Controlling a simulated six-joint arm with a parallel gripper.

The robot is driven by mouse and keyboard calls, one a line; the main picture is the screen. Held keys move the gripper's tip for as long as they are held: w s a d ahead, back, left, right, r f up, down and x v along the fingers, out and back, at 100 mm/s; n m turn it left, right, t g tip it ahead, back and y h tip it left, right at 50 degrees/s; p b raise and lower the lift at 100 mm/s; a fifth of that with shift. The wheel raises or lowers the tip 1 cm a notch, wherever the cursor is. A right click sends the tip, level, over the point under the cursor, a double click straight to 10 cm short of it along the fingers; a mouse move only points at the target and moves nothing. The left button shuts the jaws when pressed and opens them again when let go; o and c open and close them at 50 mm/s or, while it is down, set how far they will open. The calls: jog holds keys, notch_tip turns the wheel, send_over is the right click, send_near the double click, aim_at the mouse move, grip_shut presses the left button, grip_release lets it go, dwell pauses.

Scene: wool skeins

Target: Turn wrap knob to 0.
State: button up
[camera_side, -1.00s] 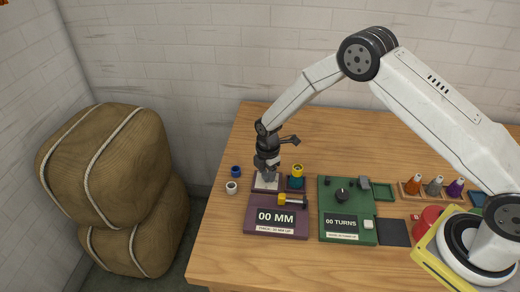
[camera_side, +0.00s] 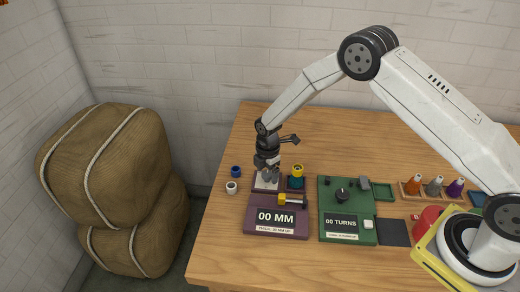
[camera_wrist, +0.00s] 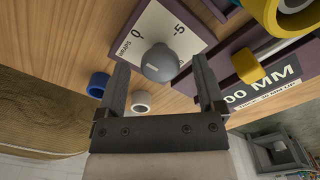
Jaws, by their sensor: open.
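The wrap knob (camera_wrist: 160,63) is a grey round knob on a white plate (camera_wrist: 150,25) marked "WRAPS", "0" and "-5" in the wrist view. My gripper (camera_wrist: 162,72) is open, one finger on each side of the knob, with a gap visible on both sides. In the side view my gripper (camera_side: 267,173) is just above the white plate (camera_side: 266,185) and hides the knob.
A purple unit (camera_side: 275,217) reads "00 MM" and has a yellow-ended part (camera_side: 283,199) on it. A green unit (camera_side: 345,208) reads "00 TURNS". Blue (camera_side: 236,170) and white (camera_side: 231,187) rings lie left. A yellow-topped piece (camera_side: 298,170) stands close right.

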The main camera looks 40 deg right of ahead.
aim_at(267, 174)
jog(key=shift+r, duration=3.8)
jog(key=shift+s+d+r+m, duration=0.15)
jog(key=shift+s+r+m, duration=0.15)
jog(key=shift+r+m, duration=0.15)
jog(key=s+d+r+m+t, duration=0.1)
jog(key=s+d+r+m, duration=0.1)
jog(key=s+m, duration=0.3)
jog(key=s+d+r+m, duration=0.1)
jog(key=s+r+m, duration=0.4)
jog(key=s, duration=0.5)
jog(key=s+d+r+m+t, duration=0.1)
jog(key=s+d+r+m, duration=0.1)
jog(key=s+m, duration=0.5)
jog(key=shift+s+d+r+t, duration=0.15)
jog(key=shift+d+r+t, duration=0.15)
jog(key=shift+r, duration=0.6)
